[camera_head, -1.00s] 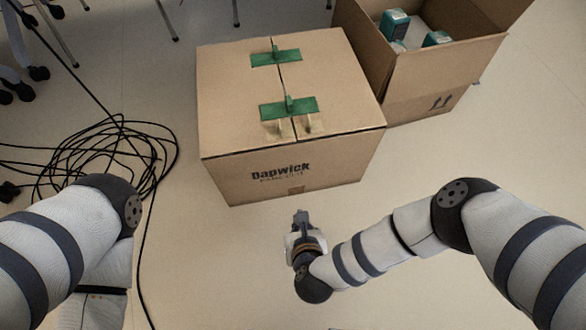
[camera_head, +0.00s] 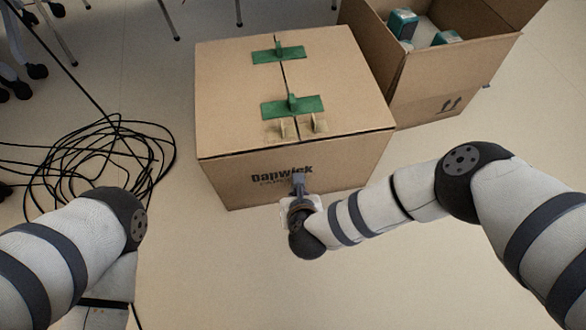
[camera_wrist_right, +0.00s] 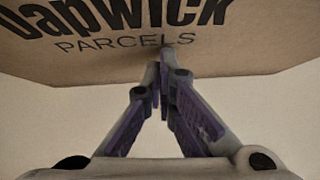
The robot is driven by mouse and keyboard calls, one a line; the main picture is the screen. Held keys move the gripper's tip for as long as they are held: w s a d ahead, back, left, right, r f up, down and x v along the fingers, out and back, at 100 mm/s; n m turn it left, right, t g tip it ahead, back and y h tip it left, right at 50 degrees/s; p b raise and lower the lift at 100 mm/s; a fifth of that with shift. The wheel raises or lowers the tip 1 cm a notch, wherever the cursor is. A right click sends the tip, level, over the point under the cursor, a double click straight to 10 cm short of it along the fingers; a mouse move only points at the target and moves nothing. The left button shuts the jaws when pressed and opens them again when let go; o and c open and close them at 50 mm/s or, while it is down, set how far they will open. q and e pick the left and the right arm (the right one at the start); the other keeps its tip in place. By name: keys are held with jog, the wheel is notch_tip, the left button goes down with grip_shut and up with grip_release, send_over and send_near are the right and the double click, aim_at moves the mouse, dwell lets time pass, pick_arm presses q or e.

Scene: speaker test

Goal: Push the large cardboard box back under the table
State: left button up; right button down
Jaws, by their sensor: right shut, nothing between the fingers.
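The large closed cardboard box (camera_head: 240,100) stands on the floor in the middle of the head view. Green tape strips cross its top seam, and its front face carries the lettering "Dapwick". My right gripper (camera_head: 298,178) is shut and empty at the front face, just by the lettering. In the right wrist view its fingertips (camera_wrist_right: 162,68) meet at the lower part of the box face (camera_wrist_right: 240,50), under the word "PARCELS"; they look to be touching or very close. My left gripper is out of view; only my left arm shows at the lower left. No table top is visible.
An open cardboard box (camera_head: 430,85) with teal-and-white packages stands close on the right of the large box. A tangle of black cable (camera_head: 100,160) lies on the floor at left. Chair or furniture legs (camera_head: 168,20) stand at the back. Floor in front is clear.

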jog(key=w+b, duration=0.2)
jog(key=w, duration=0.3)
jog(key=shift+a+b, duration=0.3)
jog(key=shift+b, duration=0.1)
jog(key=shift+w+a+r+b, duration=0.15)
jog(key=shift+w+b, duration=0.3)
jog(key=shift+w, duration=0.3)
jog(key=s+d+p, duration=0.1)
jog(key=s+p, duration=0.4)
jog(key=s, duration=0.3)
jog(key=shift+s, duration=0.15)
